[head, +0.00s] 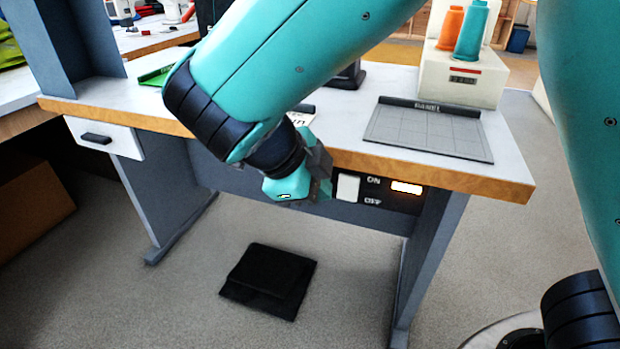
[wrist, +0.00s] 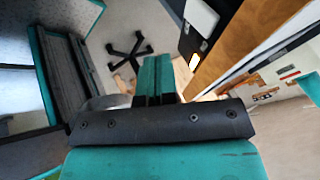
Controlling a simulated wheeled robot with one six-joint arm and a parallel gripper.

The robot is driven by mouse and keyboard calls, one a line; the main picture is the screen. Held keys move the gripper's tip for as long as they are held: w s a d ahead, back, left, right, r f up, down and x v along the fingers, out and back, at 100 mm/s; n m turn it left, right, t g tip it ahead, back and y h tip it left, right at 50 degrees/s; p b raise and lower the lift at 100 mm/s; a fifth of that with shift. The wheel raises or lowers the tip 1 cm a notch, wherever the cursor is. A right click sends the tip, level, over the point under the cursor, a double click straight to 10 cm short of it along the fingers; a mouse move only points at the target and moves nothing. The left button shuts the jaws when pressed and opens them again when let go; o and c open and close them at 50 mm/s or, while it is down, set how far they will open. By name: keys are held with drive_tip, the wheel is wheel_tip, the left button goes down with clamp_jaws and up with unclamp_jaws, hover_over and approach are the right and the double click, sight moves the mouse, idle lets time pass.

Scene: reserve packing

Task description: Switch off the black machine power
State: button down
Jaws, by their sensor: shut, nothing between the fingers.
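A black switch panel (head: 374,203) is fixed under the front edge of the worktable. It carries a white rocker switch (head: 348,187), the words ON above OFF, and a lit lamp (head: 406,188). I cannot tell which way the rocker is tipped. My gripper (head: 322,188) is just left of the rocker in the head view, with its fingers closed and empty. In the wrist view the shut fingers (wrist: 154,80) show apart from the panel, whose rocker (wrist: 201,16) and glowing lamp (wrist: 194,62) are at the upper right. The black machine (head: 348,77) is mostly hidden behind my arm.
The worktable (head: 480,178) holds a grey gridded mat (head: 428,130) and a cream box (head: 462,80) with orange and teal spools. A white drawer (head: 105,138) is at the left. A black pedal (head: 268,280) lies on the floor. The floor in front is otherwise clear.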

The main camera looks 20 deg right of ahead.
sight(342, 195)
drive_tip(key=w+d+f, duration=0.1)
drive_tip(key=f, duration=0.1)
drive_tip(key=w+d+f+b, duration=0.1)
drive_tip(key=d+f, duration=0.1)
drive_tip(key=w+d+f+b, duration=0.1)
drive_tip(key=d+f, duration=0.1)
drive_tip(key=shift+w+d+f, duration=0.1)
drive_tip(key=shift+w+d, duration=0.05)
drive_tip(key=shift+d, duration=0.05)
drive_tip(key=shift+w+d, duration=0.35)
drive_tip(key=shift+w, duration=0.15)
